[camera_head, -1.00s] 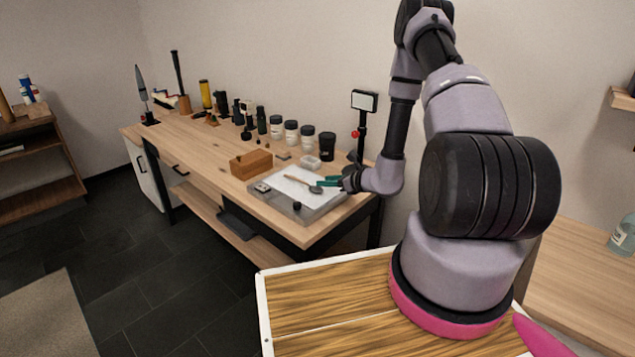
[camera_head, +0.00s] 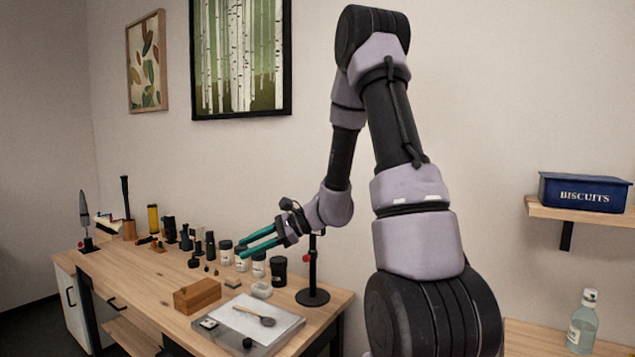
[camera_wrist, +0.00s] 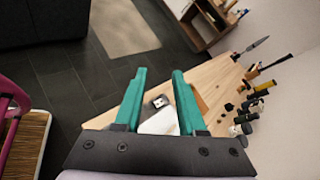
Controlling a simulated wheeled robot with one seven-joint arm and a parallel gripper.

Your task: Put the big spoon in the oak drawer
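The big spoon (camera_head: 267,321), with a wooden handle and dark bowl, lies on a white sheet or plate (camera_head: 281,328) on the grey tray-like stand at the table's near right. My gripper (camera_head: 243,250) is raised above and behind it, fingers apart, empty. The wrist view shows its two teal fingers (camera_wrist: 159,72) spread, with part of the white surface (camera_wrist: 160,122) between them; the spoon is not visible there.
A brown wooden box (camera_head: 197,296) stands left of the white surface. Jars, a dark cup (camera_head: 279,270) and a black stand (camera_head: 312,296) line the back. A blue biscuit tin (camera_head: 584,193) sits on a wall shelf. The air above the table is clear.

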